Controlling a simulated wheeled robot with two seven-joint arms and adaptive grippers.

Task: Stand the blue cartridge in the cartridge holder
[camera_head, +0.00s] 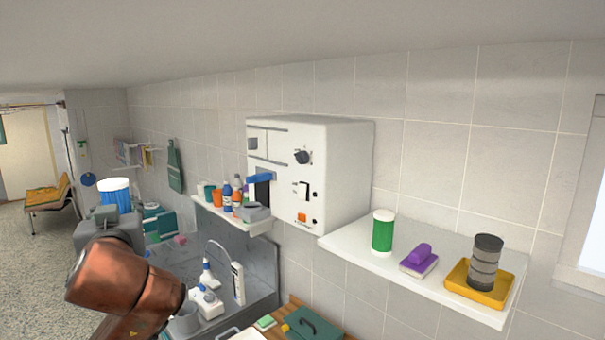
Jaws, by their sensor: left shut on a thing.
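The blue cartridge (116,197), a blue cylinder with a white top, stands about upright at the left. My left gripper (110,222), at the end of the copper-coloured arm, is shut on its lower part and hides it. The cartridge is held in the air, well left of the wall shelves. I cannot tell for sure which thing is the cartridge holder. A grey piece (256,212) sits on the small shelf below the white wall box. My right gripper is out of view.
The white wall box (345,165) juts out between two shelves. The right shelf (345,244) bears a green cylinder (382,232), a purple brush (419,262) and a grey ribbed cylinder (485,264) on a yellow tray (463,289). Several bottles crowd the small shelf (208,213).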

